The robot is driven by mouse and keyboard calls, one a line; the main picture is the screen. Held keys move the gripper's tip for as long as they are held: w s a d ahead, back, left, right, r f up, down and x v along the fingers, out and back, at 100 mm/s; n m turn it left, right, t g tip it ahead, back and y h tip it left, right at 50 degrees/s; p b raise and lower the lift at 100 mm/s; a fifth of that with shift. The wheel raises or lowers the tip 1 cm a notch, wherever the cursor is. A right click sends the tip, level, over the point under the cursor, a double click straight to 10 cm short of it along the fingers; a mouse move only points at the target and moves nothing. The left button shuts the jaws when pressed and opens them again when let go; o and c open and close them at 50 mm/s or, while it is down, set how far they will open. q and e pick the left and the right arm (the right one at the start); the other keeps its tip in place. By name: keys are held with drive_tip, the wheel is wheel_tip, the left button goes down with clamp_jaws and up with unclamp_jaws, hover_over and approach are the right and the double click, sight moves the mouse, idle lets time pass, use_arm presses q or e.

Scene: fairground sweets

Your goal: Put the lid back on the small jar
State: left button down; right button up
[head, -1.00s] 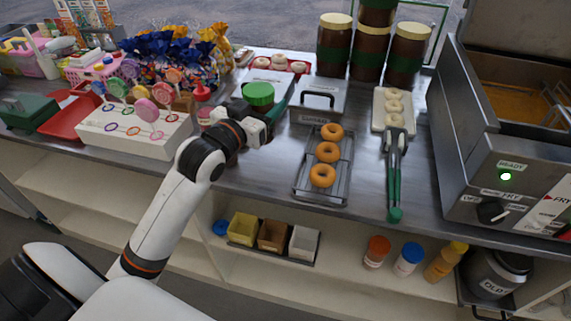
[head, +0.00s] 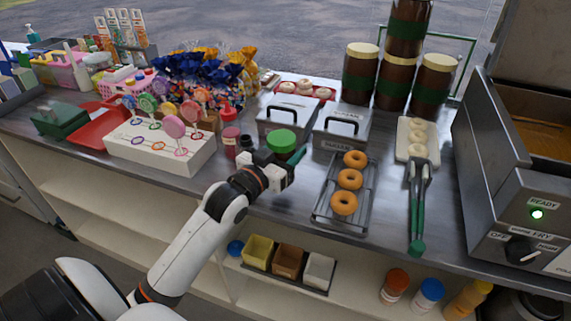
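A round green lid (head: 281,140) shows just beyond my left gripper (head: 275,163), above the counter and in front of the left grey box. The lid moves with the gripper, which appears shut on it, though the fingertips are mostly hidden. What is directly under the lid is hidden by the gripper. A small pinkish-red jar (head: 231,142) stands on the counter to the left of the lid; I cannot tell whether its top is open. My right gripper is not in view.
Two grey boxes with handles, one labelled sugar (head: 340,130), stand behind the lid. A rack of doughnuts (head: 345,220) lies to the right, tongs (head: 416,205) beyond. A white lollipop stand (head: 160,150) is at the left. Bare counter shows near the front edge.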

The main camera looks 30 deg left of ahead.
use_arm(q)
drive_tip(key=shift+r, duration=0.1)
drive_tip(key=shift+f, duration=1.9)
drive_tip(key=shift+f+b, duration=0.15)
drive_tip(key=shift+b, duration=0.15)
drive_tip(key=c, duration=0.5)
unclamp_jaws()
drive_tip(key=shift+s, duration=0.1)
drive_tip(key=s, duration=1.2)
drive_tip(key=shift+a+b, duration=0.1)
drive_tip(key=shift+b, duration=0.2)
